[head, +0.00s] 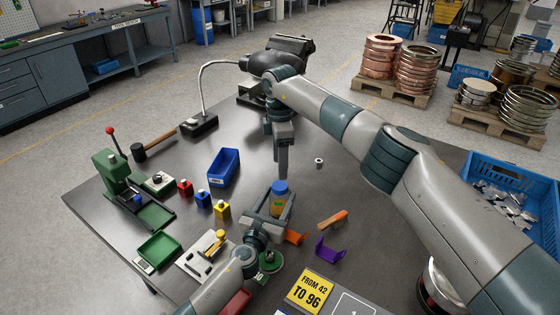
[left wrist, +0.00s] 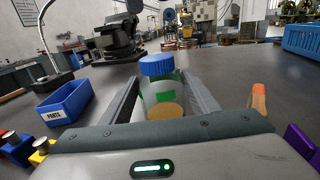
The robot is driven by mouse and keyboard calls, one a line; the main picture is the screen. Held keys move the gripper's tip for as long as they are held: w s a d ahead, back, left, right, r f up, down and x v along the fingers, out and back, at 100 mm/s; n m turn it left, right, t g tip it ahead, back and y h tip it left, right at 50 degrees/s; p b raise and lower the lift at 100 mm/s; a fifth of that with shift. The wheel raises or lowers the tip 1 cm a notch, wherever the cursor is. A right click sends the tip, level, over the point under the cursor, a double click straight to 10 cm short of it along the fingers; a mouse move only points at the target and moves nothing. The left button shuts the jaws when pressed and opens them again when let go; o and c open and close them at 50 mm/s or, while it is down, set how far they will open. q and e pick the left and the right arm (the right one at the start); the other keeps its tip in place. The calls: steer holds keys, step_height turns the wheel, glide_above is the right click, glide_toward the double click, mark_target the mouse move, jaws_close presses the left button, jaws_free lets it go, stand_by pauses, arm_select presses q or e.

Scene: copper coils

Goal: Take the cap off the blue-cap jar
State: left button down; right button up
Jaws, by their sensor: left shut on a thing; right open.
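The blue-cap jar (head: 278,204) stands upright on the dark table, with its blue cap (head: 280,187) on top. In the left wrist view the jar (left wrist: 158,92) is clear with a green label and yellowish contents, and the blue cap (left wrist: 157,66) sits on it. My left gripper (head: 268,200) is shut around the jar's body, one finger on each side. My right gripper (head: 283,165) points down just above the cap. Its fingers are seen edge-on, open, and it does not show in the left wrist view.
A blue parts bin (head: 223,167) and small red, blue and yellow blocks (head: 222,210) stand left of the jar. An orange-handled tool (head: 332,220) and a purple bracket (head: 328,250) lie to the right. A green press (head: 115,172) stands at the left edge. A blue crate (head: 510,180) is at far right.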

mark_target(280, 185)
steer(key=shift+f, duration=0.15)
steer(key=shift+f, duration=3.9)
steer(key=c, duration=1.1)
